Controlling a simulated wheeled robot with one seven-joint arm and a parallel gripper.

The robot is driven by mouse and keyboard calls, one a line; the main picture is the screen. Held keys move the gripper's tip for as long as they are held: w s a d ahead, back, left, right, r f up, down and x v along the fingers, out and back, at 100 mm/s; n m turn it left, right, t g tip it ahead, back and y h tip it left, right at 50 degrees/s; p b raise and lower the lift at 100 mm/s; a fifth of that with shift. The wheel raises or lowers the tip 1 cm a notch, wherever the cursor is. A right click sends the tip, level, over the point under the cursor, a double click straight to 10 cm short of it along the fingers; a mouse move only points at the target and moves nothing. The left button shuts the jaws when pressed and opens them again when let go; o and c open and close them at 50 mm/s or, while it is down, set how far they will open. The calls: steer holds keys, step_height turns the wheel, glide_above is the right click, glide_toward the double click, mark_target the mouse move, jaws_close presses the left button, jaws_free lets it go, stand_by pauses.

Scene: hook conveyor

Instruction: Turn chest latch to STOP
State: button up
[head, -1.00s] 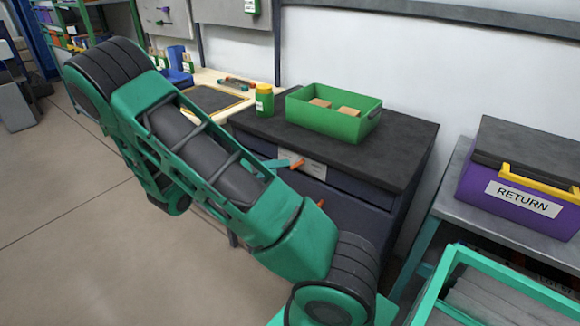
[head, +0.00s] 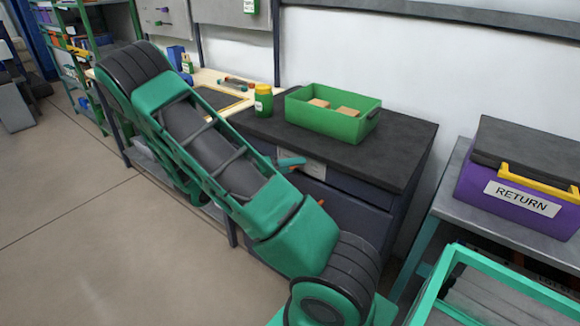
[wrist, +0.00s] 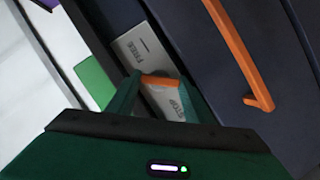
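The chest latch (wrist: 158,81) is a short orange piece on a grey label plate (wrist: 143,50) marked FREE and STOP in the wrist view. FREE is at the upper part of the plate and STOP at the lower part, by the latch. My gripper (wrist: 160,84) has its teal fingers on either side of the latch, which fills most of the gap. Whether the fingers press on it is unclear. In the head view my gripper (head: 291,162) is at the plate on the dark chest (head: 350,210); the latch is hidden there.
An orange handle (wrist: 240,55) is close right of my gripper on the chest front. A purple RETURN box (head: 515,200) sits on the grey table at right. Open floor lies left.

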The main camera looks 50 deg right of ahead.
steer(key=shift+w+d, duration=0.1)
steer(key=shift+w, duration=0.05)
steer(key=shift+f, duration=0.1)
steer(key=shift+f+n+g, duration=0.15)
steer(key=shift+n+g, duration=0.15)
steer(key=shift+n, duration=0.6)
steer(key=n, duration=0.1)
steer(key=n+g+h, duration=0.1)
steer(key=n, duration=0.1)
steer(key=n+h, duration=0.1)
steer(key=n, duration=0.1)
steer(key=shift+w+a+f+g, duration=0.1)
steer(key=shift+a+f+g, duration=0.15)
steer(key=shift+g, duration=0.05)
steer(key=o, duration=0.8)
